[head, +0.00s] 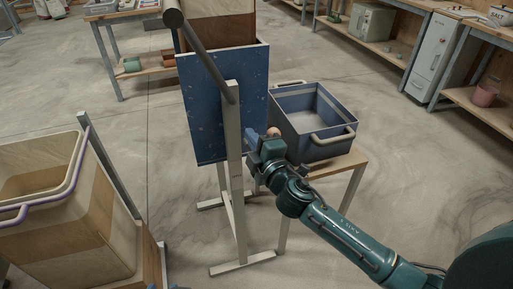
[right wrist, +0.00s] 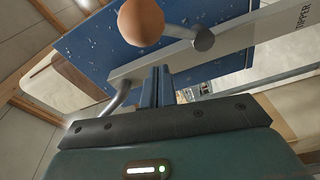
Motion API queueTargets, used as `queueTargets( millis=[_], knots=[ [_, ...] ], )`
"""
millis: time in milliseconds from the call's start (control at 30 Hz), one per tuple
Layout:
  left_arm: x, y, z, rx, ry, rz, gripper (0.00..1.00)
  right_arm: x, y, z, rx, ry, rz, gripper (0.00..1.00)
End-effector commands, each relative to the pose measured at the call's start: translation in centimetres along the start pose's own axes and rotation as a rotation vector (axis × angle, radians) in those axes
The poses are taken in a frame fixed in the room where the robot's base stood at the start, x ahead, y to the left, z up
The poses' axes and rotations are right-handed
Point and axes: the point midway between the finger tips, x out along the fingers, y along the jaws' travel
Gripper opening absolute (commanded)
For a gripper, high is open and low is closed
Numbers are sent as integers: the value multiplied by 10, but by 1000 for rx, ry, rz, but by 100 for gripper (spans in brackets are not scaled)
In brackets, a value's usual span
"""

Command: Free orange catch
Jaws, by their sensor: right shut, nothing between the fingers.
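The orange catch shows as a round orange knob (right wrist: 141,22) at the top of the right wrist view, in front of the blue speckled panel (right wrist: 100,42). In the head view a small part of the knob (head: 273,132) shows just above my right gripper (head: 257,150), beside the pale upright post (head: 232,150). My right gripper (right wrist: 158,84) is shut and empty, its fingers together below the knob. Whether they touch it I cannot tell. The catch's mount is hidden. My left gripper is not in view.
A grey post marked TIPPER (right wrist: 270,30) runs close to my fingers, with a dark round rod end (right wrist: 204,42) near it. A blue-grey handled bin (head: 312,128) stands on a wooden stand right of the panel. A wooden bin (head: 62,240) stands at left. Open floor (head: 420,160) lies at right.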

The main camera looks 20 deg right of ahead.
Motion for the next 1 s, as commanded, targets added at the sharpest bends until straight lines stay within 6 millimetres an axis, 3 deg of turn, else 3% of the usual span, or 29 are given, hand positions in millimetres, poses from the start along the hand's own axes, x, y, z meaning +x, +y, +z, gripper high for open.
queueTargets(
  millis=[100,267,1000],
  knots=[
    [0,0,-1,3,1,0,36,-7,-2,17,-4,-2,-4,0],
    [0,0,-1,3,2,1,36,-11,-1,26,-2,-1,-2,0],
    [0,1,2,-10,5,5,36,-12,-3,31,56,-1,6,0]
  ],
)
